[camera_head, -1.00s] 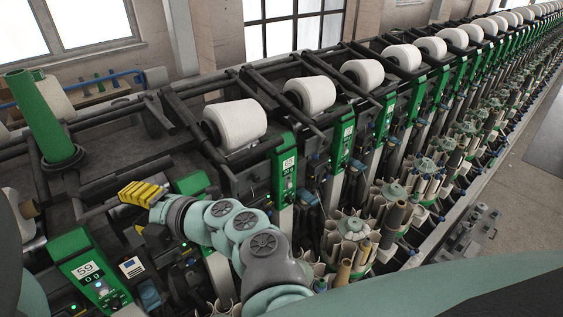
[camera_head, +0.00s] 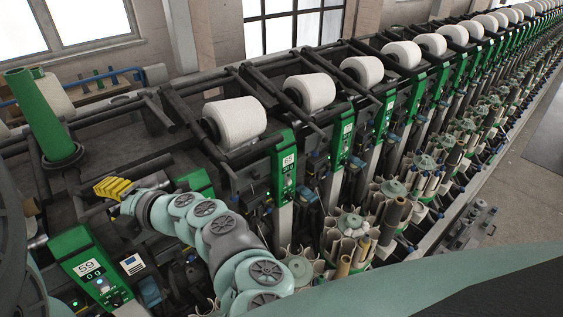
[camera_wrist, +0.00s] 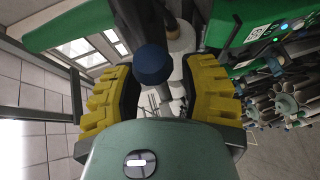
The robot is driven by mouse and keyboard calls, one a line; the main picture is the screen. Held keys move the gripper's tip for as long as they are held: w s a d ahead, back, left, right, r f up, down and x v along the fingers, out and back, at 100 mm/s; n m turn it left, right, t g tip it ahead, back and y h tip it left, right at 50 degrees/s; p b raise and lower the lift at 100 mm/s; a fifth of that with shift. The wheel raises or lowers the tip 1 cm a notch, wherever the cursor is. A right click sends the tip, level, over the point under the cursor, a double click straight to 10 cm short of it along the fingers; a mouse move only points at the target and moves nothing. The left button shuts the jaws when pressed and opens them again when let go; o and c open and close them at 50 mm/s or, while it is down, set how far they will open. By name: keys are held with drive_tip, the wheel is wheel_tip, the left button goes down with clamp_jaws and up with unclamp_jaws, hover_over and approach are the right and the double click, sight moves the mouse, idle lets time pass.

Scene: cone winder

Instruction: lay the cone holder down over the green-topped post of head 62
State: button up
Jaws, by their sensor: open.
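My gripper (camera_head: 112,188) has yellow ridged fingers and sits above the machine, between the panels numbered 59 and 65. In the wrist view my gripper (camera_wrist: 160,92) is open. A round blue knob (camera_wrist: 153,65) on a dark arm shows between the fingers, with no visible contact; this may be the cone holder's handle, but I cannot tell its depth. In the head view, a green top (camera_head: 195,183) shows partly behind my arm, between those panels. It appears to be head 62's post, though its number is hidden. The holder itself is not clear in the head view.
A green tube (camera_head: 40,115) stands tilted on a dark disc at the left. Panel 59 (camera_head: 88,268) is at lower left, panel 65 (camera_head: 286,165) right of my arm. A white cone (camera_head: 236,121) lies behind, with several more along the row.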

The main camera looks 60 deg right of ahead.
clamp_jaws()
